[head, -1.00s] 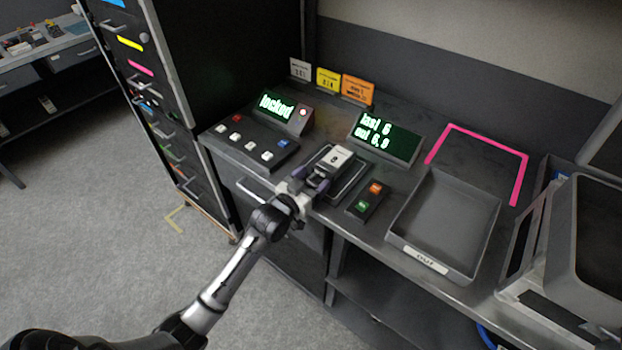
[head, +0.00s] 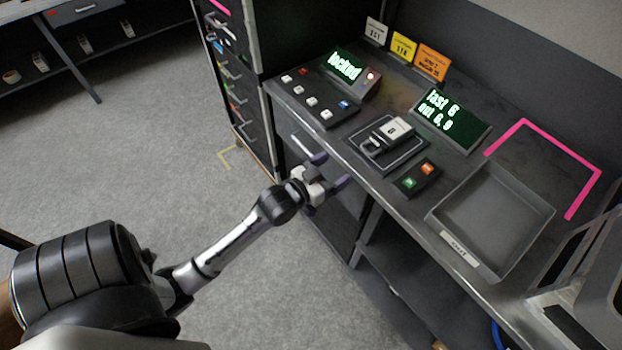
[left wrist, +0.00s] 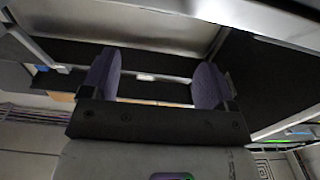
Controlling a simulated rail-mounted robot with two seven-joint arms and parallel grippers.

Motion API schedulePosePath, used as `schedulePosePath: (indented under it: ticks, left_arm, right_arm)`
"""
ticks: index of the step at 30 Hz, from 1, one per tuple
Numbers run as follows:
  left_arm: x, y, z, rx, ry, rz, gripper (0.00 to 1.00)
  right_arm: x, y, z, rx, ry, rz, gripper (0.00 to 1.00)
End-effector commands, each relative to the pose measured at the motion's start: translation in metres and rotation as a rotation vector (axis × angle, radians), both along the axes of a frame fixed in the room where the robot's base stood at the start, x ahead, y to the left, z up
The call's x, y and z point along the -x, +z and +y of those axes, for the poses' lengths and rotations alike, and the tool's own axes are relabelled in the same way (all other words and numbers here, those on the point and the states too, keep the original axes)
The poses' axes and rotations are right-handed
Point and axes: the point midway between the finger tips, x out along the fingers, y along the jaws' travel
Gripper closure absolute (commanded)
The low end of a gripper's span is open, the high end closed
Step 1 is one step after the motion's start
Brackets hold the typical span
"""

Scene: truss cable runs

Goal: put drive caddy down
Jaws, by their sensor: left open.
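The drive caddy (head: 387,137) is a small grey-and-black block with a pale label and a handle. In the head view it lies on a dark outlined pad (head: 413,151) on the bench top. My left gripper (head: 331,171) is open and empty, off the bench's front edge and apart from the caddy. In the left wrist view its two purple-padded fingers (left wrist: 156,82) stand wide apart with nothing between them. The caddy is not visible in that view. My right gripper is not in view.
A keypad box (head: 314,101) with a lit "locked" display (head: 344,66) stands left of the pad. A second display (head: 448,118) is behind it. A two-button box (head: 416,178) and an empty grey tray (head: 490,215) are to the right. A drawer cabinet (head: 236,95) stands at the left.

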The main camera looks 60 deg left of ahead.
Motion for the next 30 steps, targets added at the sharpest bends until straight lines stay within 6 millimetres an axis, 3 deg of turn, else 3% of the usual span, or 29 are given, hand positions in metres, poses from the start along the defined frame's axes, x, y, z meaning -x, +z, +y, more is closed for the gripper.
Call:
schedulePosePath:
  ticks: [5,8,12,18,24,30]
  left_arm:
    - [0.007,-0.010,-0.009,-0.001,-0.011,0.055,0.20]
    - [0.023,-0.033,-0.029,-0.008,-0.035,0.198,0.20]
    - [0.069,-0.076,-0.067,-0.032,-0.079,0.496,0.20]
    - [0.150,-0.115,-0.108,-0.068,-0.128,0.898,0.20]
    - [0.213,-0.125,-0.128,-0.093,-0.155,1.159,0.20]
    - [0.237,-0.126,-0.134,-0.102,-0.163,1.259,0.20]
  right_arm:
    - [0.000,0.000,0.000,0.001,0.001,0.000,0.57]
    - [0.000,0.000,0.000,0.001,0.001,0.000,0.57]
    - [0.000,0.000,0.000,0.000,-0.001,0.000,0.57]
    - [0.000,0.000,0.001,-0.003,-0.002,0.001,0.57]
    - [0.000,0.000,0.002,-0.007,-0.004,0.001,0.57]
    - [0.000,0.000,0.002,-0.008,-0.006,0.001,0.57]
